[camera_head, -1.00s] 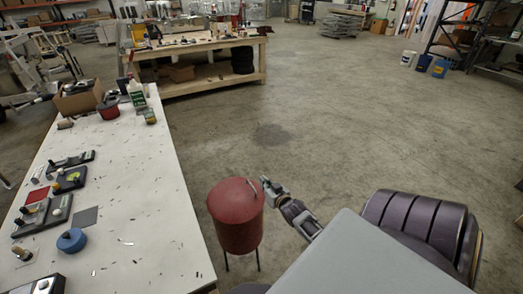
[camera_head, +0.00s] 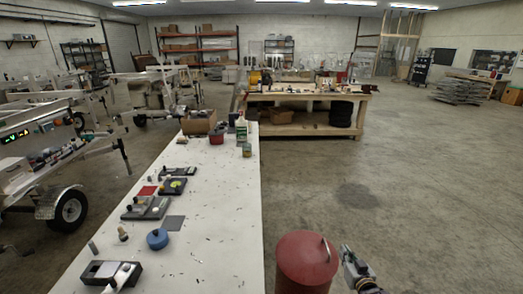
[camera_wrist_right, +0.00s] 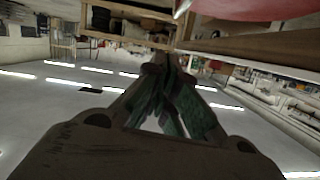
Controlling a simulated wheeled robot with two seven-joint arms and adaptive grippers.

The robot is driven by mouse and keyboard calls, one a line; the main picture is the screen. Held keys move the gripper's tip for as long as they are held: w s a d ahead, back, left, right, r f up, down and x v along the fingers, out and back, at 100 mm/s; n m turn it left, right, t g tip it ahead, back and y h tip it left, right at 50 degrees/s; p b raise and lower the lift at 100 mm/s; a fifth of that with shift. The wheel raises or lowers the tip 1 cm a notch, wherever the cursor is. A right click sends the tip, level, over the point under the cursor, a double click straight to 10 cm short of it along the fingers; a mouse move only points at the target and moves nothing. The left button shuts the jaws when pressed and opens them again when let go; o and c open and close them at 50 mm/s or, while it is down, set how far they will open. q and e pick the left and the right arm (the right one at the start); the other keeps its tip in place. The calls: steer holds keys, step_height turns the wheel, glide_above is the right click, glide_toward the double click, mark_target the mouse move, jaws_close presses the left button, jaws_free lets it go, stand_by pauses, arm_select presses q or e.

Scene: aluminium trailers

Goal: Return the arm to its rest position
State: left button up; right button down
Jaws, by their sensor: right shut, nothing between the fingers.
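My right gripper (camera_head: 347,258) shows at the bottom of the head view, just right of a red lidded bin (camera_head: 306,262) with a metal handle on its lid. The gripper is shut and holds nothing. In the head view I cannot tell whether it touches the bin. In the right wrist view the gripper's fingers (camera_wrist_right: 168,75) come together, and a red surface (camera_wrist_right: 245,8) shows at the top edge. My left gripper is not in view.
A long white table (camera_head: 215,215) with tools, a blue round object (camera_head: 157,239) and bottles runs along the left. A wooden workbench (camera_head: 300,101) stands behind it. A trailer with a wheel (camera_head: 70,208) stands at the far left. The concrete floor at right is open.

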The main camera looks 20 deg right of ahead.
steer(key=shift+n, duration=0.3)
steer(key=s+a+f+n+g, duration=0.1)
steer(key=s+f+g, duration=0.1)
steer(key=s+f, duration=0.65)
steer(key=s+a+f+n+g+y, duration=0.1)
steer(key=s+f+g, duration=0.2)
steer(key=f, duration=1)
steer(key=s+a+f+n+g, duration=0.1)
steer(key=s+f+g, duration=0.1)
steer(key=s+f, duration=0.6)
steer(key=s+a+f+n+g+y, duration=0.1)
steer(key=s+a+f+g, duration=0.1)
steer(key=s+a+f, duration=0.45)
steer(key=s+a+f+n+g+y, duration=0.1)
steer(key=s+a+f+g, duration=0.2)
steer(key=s+f, duration=0.65)
steer(key=s+a+f+g+y, duration=0.15)
steer(key=s+a+f, duration=0.3)
steer(key=s, duration=0.75)
steer(key=w+a, duration=0.4)
steer(key=w, duration=0.2)
steer(key=shift+w+a+n, duration=0.15)
steer(key=shift+a+n, duration=0.1)
steer(key=shift+n, duration=0.15)
steer(key=shift+f+h, duration=0.1)
steer(key=shift+h, duration=0.15)
